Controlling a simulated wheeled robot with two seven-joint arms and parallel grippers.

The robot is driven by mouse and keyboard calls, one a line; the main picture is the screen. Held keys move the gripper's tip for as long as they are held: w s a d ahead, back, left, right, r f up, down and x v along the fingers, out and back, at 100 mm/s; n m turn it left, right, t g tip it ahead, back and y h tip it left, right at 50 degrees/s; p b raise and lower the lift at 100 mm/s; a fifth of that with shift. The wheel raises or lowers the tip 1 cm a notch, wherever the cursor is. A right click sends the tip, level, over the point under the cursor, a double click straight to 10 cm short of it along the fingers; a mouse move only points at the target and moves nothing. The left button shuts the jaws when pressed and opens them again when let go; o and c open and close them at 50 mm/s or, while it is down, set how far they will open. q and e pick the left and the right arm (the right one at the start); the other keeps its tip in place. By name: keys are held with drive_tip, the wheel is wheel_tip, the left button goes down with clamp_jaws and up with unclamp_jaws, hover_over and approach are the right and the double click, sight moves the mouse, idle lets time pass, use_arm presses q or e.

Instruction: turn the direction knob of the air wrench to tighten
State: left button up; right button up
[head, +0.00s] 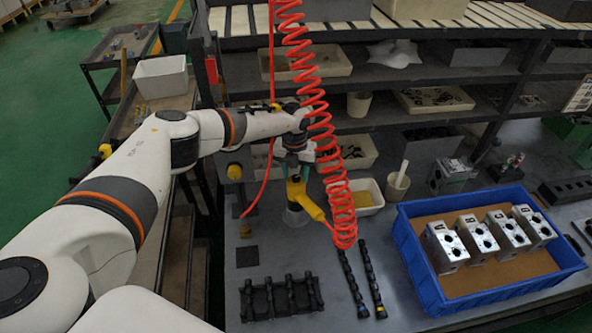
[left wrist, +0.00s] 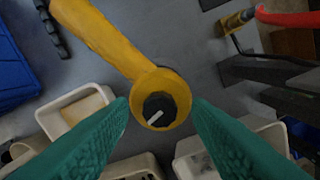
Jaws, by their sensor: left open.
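The yellow air wrench (head: 312,205) stands upright on the workbench, its handle pointing to the lower right. It also shows in the left wrist view (left wrist: 105,40), seen from above. Its round dark direction knob (left wrist: 155,115) lies inside the yellow ring, with a slanted white pointer; which setting it marks I cannot read. In the head view the knob is hidden. My left gripper (head: 297,168) is above the wrench. My right gripper is not in view.
A red coiled hose (head: 335,150) hangs to the wrench's handle end. A blue crate (head: 412,262) with several metal valve blocks (head: 478,237) stands at right. A black rack (head: 282,298) and two dark bars (head: 353,283) lie in front. Shelves with bins rise behind.

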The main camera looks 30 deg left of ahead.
use_arm(q)
clamp_jaws()
drive_tip(key=shift+f+m+b, duration=0.1)
drive_tip(key=shift+m+b, duration=0.3)
drive_tip(key=shift+b, duration=0.1)
drive_tip(key=shift+w+f+m+b, duration=0.1)
drive_tip(key=shift+m+b, duration=0.9)
drive_tip(key=shift+b, duration=0.05)
drive_tip(key=m+b, duration=0.5)
drive_tip(key=m, duration=0.1)
drive_tip(key=shift+b, duration=0.35)
drive_tip(key=m+b, duration=0.3)
drive_tip(key=m, duration=0.2)
drive_tip(key=shift+r+m+b, duration=0.15)
drive_tip(key=shift+m+b, duration=0.5)
drive_tip(key=shift+m, duration=0.35)
drive_tip(key=shift+r+m+b, duration=0.1)
drive_tip(key=shift+m+b, duration=0.55)
drive_tip(key=shift+m, duration=0.35)
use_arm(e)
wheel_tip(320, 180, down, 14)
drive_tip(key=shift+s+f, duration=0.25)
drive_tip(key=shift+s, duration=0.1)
use_arm(q)
drive_tip(key=shift+g, duration=0.3)
